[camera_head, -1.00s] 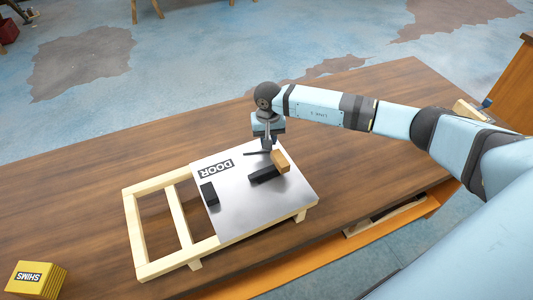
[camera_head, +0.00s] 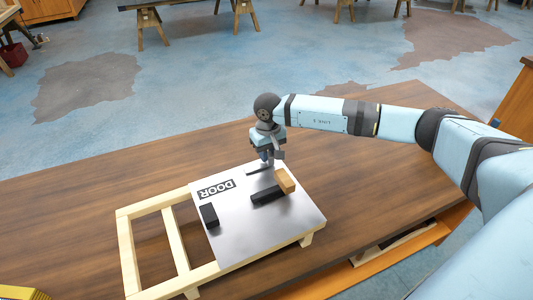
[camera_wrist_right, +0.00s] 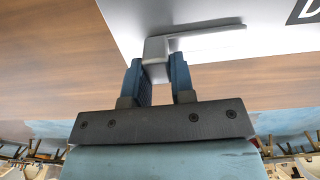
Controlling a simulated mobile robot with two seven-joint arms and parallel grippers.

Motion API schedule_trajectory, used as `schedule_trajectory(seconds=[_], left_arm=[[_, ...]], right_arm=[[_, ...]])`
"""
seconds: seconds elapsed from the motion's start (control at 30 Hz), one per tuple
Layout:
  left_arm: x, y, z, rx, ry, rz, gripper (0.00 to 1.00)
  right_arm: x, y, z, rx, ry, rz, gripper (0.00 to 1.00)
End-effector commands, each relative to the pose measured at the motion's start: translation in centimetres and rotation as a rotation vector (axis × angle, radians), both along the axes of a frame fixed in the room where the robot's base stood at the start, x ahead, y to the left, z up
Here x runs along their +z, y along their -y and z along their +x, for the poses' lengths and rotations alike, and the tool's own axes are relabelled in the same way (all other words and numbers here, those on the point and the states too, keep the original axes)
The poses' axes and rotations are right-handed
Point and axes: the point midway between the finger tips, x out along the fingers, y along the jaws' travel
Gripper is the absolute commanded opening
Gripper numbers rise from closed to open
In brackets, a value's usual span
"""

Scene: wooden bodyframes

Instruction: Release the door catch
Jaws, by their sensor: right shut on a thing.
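A silver metal panel marked DOOR (camera_head: 235,235) lies on a pale wooden frame (camera_head: 125,255) on the table. At its far edge is a thin dark catch lever (camera_head: 258,171). In the right wrist view the lever is a grey bar (camera_wrist_right: 205,40) with a squarish grey block (camera_wrist_right: 156,48) at its left end. My right gripper (camera_head: 267,160) reaches down to the panel's far edge. In the wrist view its blue fingers (camera_wrist_right: 160,80) are shut on the block end of the catch. My left gripper is not in view.
A wooden block (camera_head: 285,181) and a black bar (camera_head: 268,194) sit on the panel near the lever. Another black block (camera_head: 209,216) is on its left side.

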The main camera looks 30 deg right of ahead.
Motion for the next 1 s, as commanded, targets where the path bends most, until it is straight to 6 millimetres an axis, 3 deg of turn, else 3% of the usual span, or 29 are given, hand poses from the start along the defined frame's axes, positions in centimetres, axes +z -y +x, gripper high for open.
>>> schedule_trajectory(seconds=[0.07, 0.1, 0.2, 0.5, 0.63, 1.0], left_arm=[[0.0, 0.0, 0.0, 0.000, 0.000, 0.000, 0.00], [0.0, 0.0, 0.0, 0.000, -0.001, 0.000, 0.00], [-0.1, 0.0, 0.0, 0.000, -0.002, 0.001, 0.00], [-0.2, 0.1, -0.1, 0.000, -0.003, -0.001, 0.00], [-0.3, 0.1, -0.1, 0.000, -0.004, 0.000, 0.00], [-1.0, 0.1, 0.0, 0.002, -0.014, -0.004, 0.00]], right_arm=[[0.0, 0.0, 0.0, 0.003, 0.000, 0.000, 0.00], [0.0, 0.0, 0.0, 0.003, 0.000, 0.000, 0.25], [0.0, 0.0, 0.0, 0.002, 0.000, 0.000, 0.48], [0.1, 0.0, 0.0, 0.001, 0.000, 0.000, 0.49], [1.1, 0.0, 0.0, 0.000, 0.002, -0.001, 0.49], [9.0, 0.0, 0.0, 0.001, 0.004, 0.000, 0.49]])
